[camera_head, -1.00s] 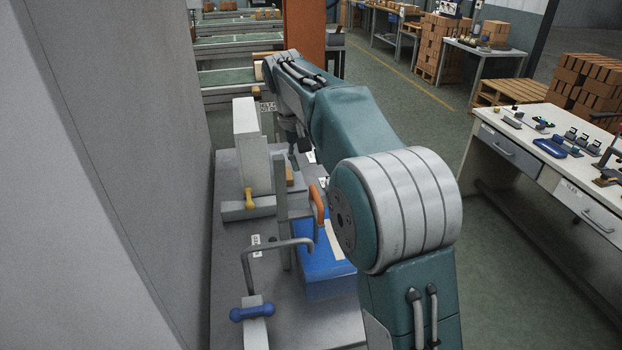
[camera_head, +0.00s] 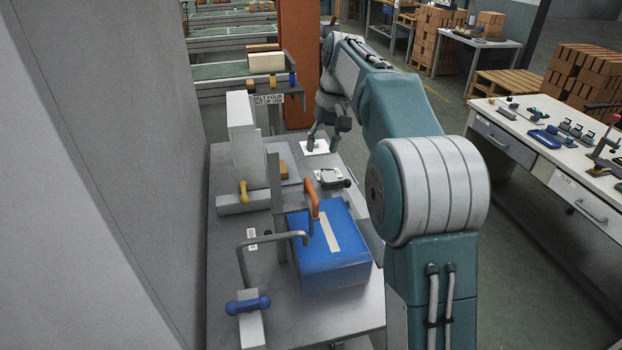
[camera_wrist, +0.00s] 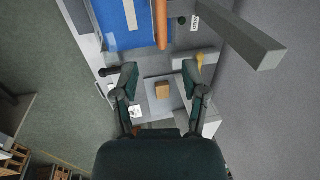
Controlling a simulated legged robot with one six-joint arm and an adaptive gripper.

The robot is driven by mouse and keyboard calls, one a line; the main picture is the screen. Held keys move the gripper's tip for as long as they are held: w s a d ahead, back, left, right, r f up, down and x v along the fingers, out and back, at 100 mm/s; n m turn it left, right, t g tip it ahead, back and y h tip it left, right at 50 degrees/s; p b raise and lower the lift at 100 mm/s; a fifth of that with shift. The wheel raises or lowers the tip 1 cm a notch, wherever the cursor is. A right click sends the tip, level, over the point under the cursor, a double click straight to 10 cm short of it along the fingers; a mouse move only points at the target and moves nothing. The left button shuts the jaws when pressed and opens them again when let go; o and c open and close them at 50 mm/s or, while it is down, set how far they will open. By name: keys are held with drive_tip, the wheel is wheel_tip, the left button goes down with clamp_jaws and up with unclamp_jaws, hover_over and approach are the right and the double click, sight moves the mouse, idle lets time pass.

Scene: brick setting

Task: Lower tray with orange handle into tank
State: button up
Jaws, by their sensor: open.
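The blue tank (camera_head: 345,262) stands on the grey table, with a pale strip along its top. The orange handle (camera_head: 313,200) shows at the tank's far left edge, beside a grey upright post. I cannot tell the tray under it apart from the tank. My gripper (camera_head: 327,134) is beyond the tank, over the table's far end, apart from the handle. In the wrist view my gripper (camera_wrist: 161,80) has its fingers spread, with nothing held between them.
A bent grey pipe (camera_head: 243,262) with a blue grip (camera_head: 248,305) stands left of the tank. A tall pale block (camera_head: 246,140) with a yellow knob (camera_head: 244,192) and a small tan block (camera_wrist: 162,90) are farther back. A wall closes the left; a white workbench (camera_head: 545,165) stands right.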

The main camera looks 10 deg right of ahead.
sight(311, 186)
drive_tip(key=f, duration=0.3)
drive_tip(key=a+f, duration=0.1)
drive_tip(key=f, duration=0.3)
drive_tip(key=a+f, duration=0.1)
drive_tip(key=f, duration=0.2)
drive_tip(key=shift+a+f, duration=0.1)
drive_tip(key=shift+f, duration=0.2)
clamp_jaws()
